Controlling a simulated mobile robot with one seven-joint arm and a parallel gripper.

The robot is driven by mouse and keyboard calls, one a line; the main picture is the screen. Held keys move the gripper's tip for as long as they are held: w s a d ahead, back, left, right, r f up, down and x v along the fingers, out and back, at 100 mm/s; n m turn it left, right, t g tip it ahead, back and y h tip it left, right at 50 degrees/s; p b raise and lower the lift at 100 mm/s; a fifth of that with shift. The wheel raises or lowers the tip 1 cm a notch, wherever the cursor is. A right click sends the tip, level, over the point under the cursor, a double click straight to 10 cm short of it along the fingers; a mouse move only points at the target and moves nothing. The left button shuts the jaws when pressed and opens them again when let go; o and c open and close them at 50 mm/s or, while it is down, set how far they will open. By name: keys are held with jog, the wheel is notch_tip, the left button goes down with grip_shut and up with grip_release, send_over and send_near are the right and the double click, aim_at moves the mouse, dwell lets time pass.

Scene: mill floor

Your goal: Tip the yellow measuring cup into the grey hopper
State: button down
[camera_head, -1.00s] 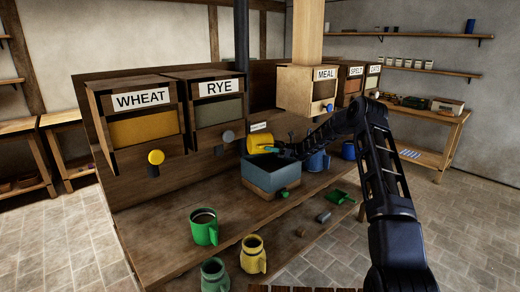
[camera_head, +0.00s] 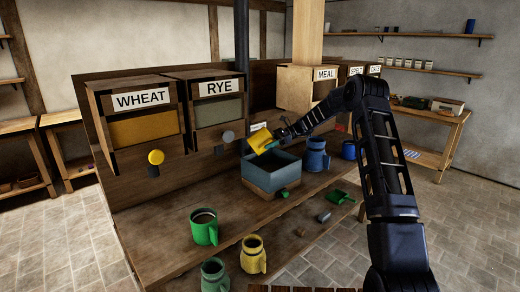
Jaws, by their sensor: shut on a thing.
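The yellow measuring cup (camera_head: 260,140) is held by my gripper (camera_head: 278,134) above the back of the grey hopper (camera_head: 271,170). The cup is tilted, with its mouth angled down toward the hopper. My gripper is shut on the cup at its right side. The hopper is an open blue-grey box on a wooden base, standing on the wooden bench. I cannot see into the cup or tell whether anything is falling from it.
A blue jug (camera_head: 315,155) stands close to the right of the hopper. A green mug (camera_head: 204,228), a yellow jug (camera_head: 253,254) and a green jug (camera_head: 214,275) stand at the front. A green scoop (camera_head: 339,197) lies on the right. WHEAT (camera_head: 143,122) and RYE (camera_head: 217,110) bins stand behind.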

jog(key=h, duration=0.2)
jog(key=r+t+h, duration=0.1)
jog(key=t+h, duration=0.1)
jog(key=h, duration=0.1)
jog(key=shift+a+r+h, duration=0.1)
jog(key=shift+r+h, duration=0.2)
jog(key=shift+r, duration=0.05)
jog(key=t+h, duration=0.1)
jog(key=h, duration=0.1)
jog(key=r+t+h, duration=0.1)
jog(key=h, duration=0.1)
jog(key=shift+r, duration=0.1)
jog(key=shift+r+t+h, duration=0.1)
jog(key=shift+t+h, duration=0.2)
jog(key=shift+h, duration=0.3)
jog(key=shift+a+v, duration=0.2)
jog(key=shift+v, duration=0.8)
jog(key=shift+a+v, duration=0.2)
jog(key=shift+v, duration=0.75)
jog(key=shift+s+d+r, duration=0.1)
jog(key=shift+s, duration=0.05)
